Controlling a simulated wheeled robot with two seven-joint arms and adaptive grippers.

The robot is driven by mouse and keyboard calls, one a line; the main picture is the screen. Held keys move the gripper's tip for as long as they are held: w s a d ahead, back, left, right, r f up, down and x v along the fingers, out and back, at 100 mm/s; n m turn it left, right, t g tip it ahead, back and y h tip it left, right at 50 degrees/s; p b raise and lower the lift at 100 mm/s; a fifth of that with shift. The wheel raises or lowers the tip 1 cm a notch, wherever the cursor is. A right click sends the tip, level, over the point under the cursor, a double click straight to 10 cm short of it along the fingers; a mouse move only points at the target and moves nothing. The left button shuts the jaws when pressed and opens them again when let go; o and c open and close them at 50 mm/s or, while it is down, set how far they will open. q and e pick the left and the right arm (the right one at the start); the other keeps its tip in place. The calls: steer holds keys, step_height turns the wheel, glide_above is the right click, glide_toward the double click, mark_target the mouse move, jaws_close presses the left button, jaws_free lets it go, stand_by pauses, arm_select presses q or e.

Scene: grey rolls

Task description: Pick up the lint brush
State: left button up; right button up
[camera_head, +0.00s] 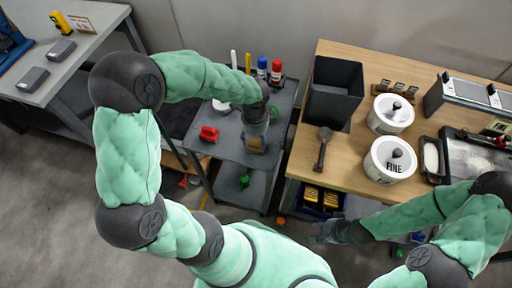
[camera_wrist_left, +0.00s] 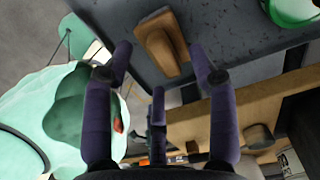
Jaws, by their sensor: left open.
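The lint brush (camera_wrist_left: 163,38), a brown wooden piece with a raised grip, lies on the grey cart top. In the head view the brush (camera_head: 254,146) is partly hidden by my left gripper (camera_head: 256,131). In the left wrist view my left gripper (camera_wrist_left: 160,62) is open, its dark fingers apart on either side of the near end of the brush. Nothing is held between them, and contact cannot be told. My right gripper (camera_head: 326,233) is low, in front of the wooden table, away from the brush; its fingers are too small to read.
The grey cart (camera_head: 228,150) also holds a red clip-like item (camera_head: 209,133) and several upright markers and bottles (camera_head: 262,66) at the back. The wooden table (camera_head: 303,152) stands close on the right, with a black bin (camera_head: 334,92), a dark scoop (camera_head: 322,148) and white canisters (camera_head: 390,159).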

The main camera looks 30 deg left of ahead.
mark_target(256, 145)
arm_select(q)
step_height(256, 145, down, 3)
steer(key=shift+r+b, duration=0.1)
steer(key=shift+b, duration=0.35)
jaws_close()
steer(key=shift+r, duration=0.15)
